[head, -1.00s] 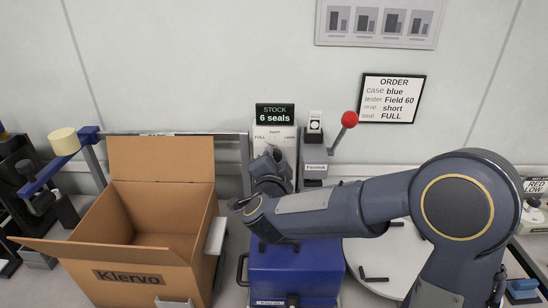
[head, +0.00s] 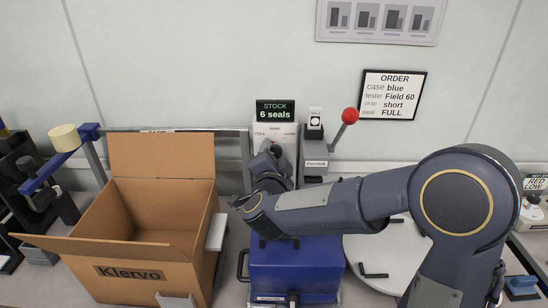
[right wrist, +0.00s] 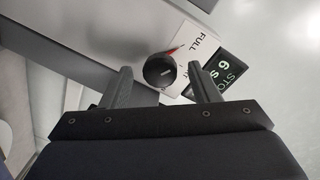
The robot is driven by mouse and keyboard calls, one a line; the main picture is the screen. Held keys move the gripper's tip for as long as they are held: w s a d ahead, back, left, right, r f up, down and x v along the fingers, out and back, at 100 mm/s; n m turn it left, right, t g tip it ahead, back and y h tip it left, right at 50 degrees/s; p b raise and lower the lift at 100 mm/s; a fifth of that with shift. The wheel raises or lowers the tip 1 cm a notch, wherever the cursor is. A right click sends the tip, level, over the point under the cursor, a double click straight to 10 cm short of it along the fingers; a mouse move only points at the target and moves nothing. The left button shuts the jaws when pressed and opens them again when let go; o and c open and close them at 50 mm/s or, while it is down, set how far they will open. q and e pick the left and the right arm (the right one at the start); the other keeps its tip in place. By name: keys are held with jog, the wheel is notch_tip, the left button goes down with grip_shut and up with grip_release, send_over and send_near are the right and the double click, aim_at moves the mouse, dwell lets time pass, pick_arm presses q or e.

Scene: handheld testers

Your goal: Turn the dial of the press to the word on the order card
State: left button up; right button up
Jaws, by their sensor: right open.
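The order card (head: 392,96) on the wall reads case blue, tester Field 60, strap short, seal FULL. The press (head: 314,162) stands behind the blue case, with a red-balled lever (head: 350,116). Its white dial plate (head: 262,130) has FULL at its left; my gripper covers the lower part. In the right wrist view the round black dial (right wrist: 160,70) lies between the fingertips of my right gripper (right wrist: 160,80). A red mark beside it slants up and right, toward FULL; its exact setting is unclear. My right gripper (head: 272,160) is open around the dial. My left gripper is out of view.
A STOCK 6 seals sign (head: 275,111) tops the dial plate. An open Klervo carton (head: 140,273) stands left, a blue case (head: 295,270) below my right forearm. A white round turntable (head: 400,250) with small black parts lies right. A tape dispenser (head: 65,140) stands far left.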

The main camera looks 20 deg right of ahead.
jog(key=v, duration=0.7)
jog(key=shift+s, duration=0.35)
jog(key=shift+a, duration=0.1)
